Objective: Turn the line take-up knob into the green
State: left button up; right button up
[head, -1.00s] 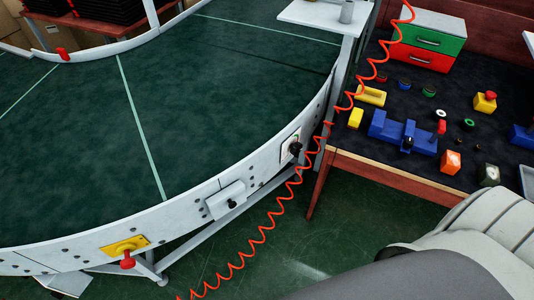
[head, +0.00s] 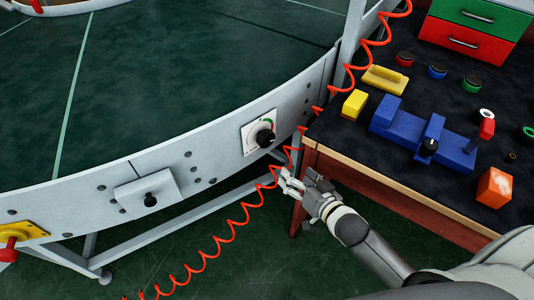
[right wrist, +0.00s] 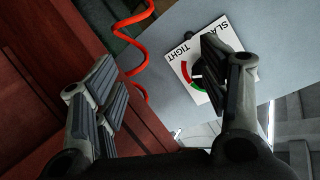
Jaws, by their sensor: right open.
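The take-up knob (head: 265,137) is black and sits on a white dial plate (head: 248,136) on the conveyor's outer side wall. In the right wrist view the plate (right wrist: 181,66) reads "TIGHT" and part of "SLACK", with a red and a green arc. The knob there (right wrist: 196,84) is largely hidden by a finger, and I cannot tell clearly where it points. My right gripper (head: 284,185) is open and empty, below and slightly right of the knob, apart from it. It also shows in the right wrist view (right wrist: 160,68). My left gripper is not in view.
A coiled orange hose (head: 236,222) hangs between gripper and conveyor, close to the fingers. The workbench (head: 375,176) with blue fixtures and drawers stands right. Another black knob (head: 150,200) and a red button (head: 9,250) are farther left on the conveyor wall.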

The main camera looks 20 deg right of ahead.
aim_at(269, 141)
jog(key=w+a+r+t+y, duration=0.1)
jog(key=w, duration=0.2)
jog(key=w+a+r+y+b, duration=0.1)
jog(key=w+a+r, duration=0.1)
jog(key=w, duration=0.2)
jog(key=w+a+r+t+y, duration=0.1)
jog(key=w+r+y, duration=0.1)
jog(key=w, duration=0.1)
jog(key=shift+w+a+r+t+b, duration=0.1)
jog(key=shift+w+a+t+b, duration=0.2)
jog(key=shift+w+a+b, duration=0.1)
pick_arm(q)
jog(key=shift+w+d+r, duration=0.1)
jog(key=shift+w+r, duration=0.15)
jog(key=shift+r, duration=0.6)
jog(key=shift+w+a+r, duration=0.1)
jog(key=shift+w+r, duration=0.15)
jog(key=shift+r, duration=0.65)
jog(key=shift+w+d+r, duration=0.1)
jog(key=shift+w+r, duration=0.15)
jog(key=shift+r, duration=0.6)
pick_arm(e)
jog(key=shift+w+a, duration=0.25)
jog(key=shift+w, duration=0.35)
jog(key=c, duration=1)
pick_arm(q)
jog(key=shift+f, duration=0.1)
